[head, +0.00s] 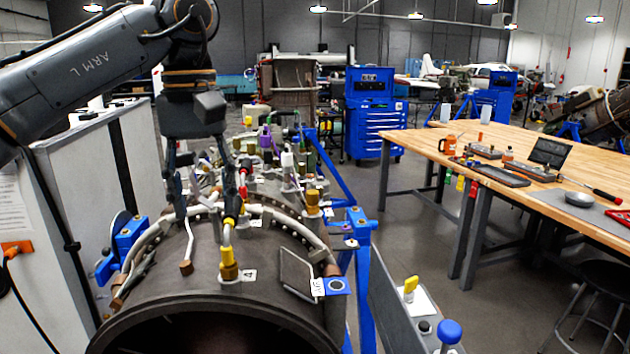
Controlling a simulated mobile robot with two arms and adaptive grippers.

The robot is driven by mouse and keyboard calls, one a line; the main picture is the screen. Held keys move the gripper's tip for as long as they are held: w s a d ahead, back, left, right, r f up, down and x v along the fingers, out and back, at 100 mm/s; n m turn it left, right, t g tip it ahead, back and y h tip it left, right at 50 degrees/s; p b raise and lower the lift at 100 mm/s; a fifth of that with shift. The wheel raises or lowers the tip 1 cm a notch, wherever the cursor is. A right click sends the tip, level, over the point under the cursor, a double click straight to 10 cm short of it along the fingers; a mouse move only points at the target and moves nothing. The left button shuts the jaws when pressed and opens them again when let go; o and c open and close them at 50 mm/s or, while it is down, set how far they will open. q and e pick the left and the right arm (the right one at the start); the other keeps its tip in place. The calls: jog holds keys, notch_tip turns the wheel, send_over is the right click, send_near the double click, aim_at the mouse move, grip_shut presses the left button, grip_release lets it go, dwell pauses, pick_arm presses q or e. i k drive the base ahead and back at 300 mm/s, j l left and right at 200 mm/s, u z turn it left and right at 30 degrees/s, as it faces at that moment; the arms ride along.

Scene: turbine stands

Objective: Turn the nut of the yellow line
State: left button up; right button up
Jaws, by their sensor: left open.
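On top of the turbine casing (190,285), a pale tube with a yellow band runs down into a yellow-brass nut (228,262) beside a white tag marked 4. I take this to be the yellow line (227,238). Another yellow-brass fitting (312,202) stands further right on the casing. My left gripper (205,205) is open and points down over the casing, above and slightly left of the nut in the picture. Its right finger overlaps the upper part of the line; I cannot tell whether it touches. My right gripper is not in view.
Pipes and fittings crowd the casing behind the gripper. A blue stand (360,250) supports it on the right. A cart with a yellow knob (410,285) and a blue knob (449,331) is front right. A wooden workbench (420,145) stands further right, with open floor between.

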aim_at(243, 219)
jog(key=k, duration=0.85)
